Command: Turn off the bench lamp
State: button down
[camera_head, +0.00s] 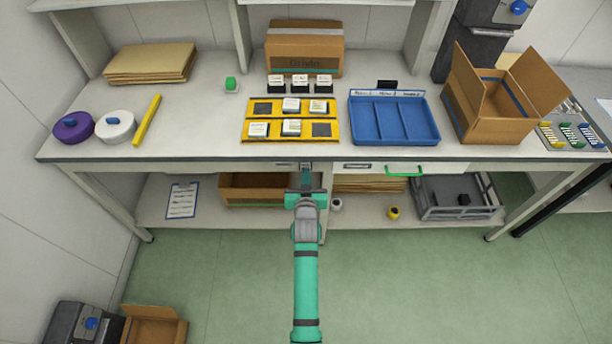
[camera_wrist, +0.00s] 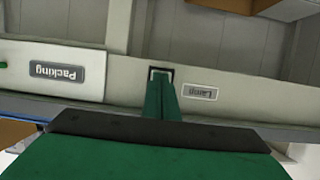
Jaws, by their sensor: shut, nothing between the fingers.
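A small switch in a dark frame (camera_wrist: 161,70) sits on the bench's front face, beside a label reading "Lamp" (camera_wrist: 199,92), upside down in the wrist view. My gripper (camera_wrist: 161,84) is shut and empty. Its green fingertips reach up to the switch and cover part of it; I cannot tell whether they touch it or which way it is set. In the head view my gripper (camera_head: 306,172) is at the bench's front edge, below the yellow tray. No lamp body can be made out.
A drawer labelled "Packing" (camera_wrist: 56,72) is beside the switch, with a green handle (camera_head: 405,170). The bench top above holds a yellow tray (camera_head: 291,115), a blue tray (camera_head: 393,117) and an open carton (camera_head: 490,105). A lower shelf holds boxes.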

jog(key=shift+r, duration=0.25)
jog(key=shift+r, duration=0.7)
jog(key=v, duration=1.4)
jog(key=shift+f, duration=0.15)
jog(key=shift+s, duration=0.1)
